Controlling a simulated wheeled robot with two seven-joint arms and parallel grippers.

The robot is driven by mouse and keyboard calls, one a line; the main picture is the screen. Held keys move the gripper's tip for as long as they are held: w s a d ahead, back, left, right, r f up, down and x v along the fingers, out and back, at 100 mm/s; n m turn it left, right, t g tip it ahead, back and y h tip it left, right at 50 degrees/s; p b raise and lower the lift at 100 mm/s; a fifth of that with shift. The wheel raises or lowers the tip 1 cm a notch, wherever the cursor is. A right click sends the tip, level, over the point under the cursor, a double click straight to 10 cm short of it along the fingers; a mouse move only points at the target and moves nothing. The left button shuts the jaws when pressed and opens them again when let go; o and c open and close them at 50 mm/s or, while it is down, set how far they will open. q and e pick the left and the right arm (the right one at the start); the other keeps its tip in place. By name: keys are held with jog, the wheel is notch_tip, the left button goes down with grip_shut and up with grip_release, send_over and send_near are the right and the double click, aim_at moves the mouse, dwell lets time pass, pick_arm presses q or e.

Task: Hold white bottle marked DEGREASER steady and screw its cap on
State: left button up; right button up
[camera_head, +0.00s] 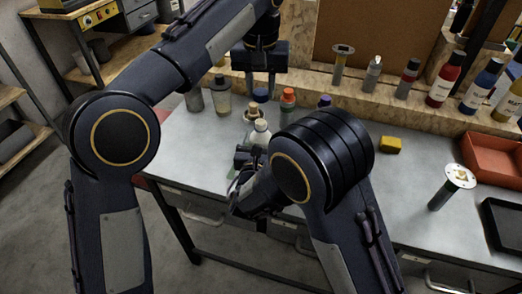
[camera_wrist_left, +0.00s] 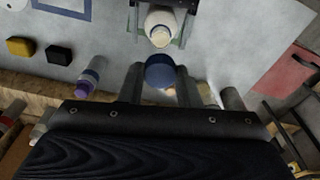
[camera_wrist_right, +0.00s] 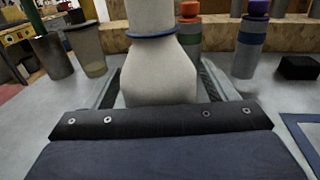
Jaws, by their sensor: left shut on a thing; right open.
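The white bottle (camera_head: 260,133) stands on the grey bench, with a pale uncapped-looking top (camera_wrist_left: 162,27). In the right wrist view its body (camera_wrist_right: 158,80) fills the middle, with a blue ring at the neck; no marking is readable. My right gripper (camera_head: 245,165) is open, its fingers on either side of the bottle, with small gaps visible in the right wrist view. My left gripper (camera_head: 261,84) points down above and behind the bottle, shut on a blue cap (camera_wrist_left: 160,71). The cap (camera_head: 261,95) is apart from the bottle in the head view.
An orange-capped bottle (camera_head: 288,98) and a purple-capped bottle (camera_head: 325,102) stand behind. A grey cup (camera_head: 194,99) and a translucent container (camera_head: 221,97) stand at left. A yellow block (camera_head: 390,145), a red bin (camera_head: 495,162) and a dark tray (camera_head: 505,222) lie to the right.

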jog(key=c, duration=1.5)
pick_arm(q)
send_over(261, 122)
jog(key=shift+f, duration=2.5)
jog(key=shift+s+f, duration=0.1)
jog(key=shift+f, duration=0.75)
jog(key=shift+f, duration=0.6)
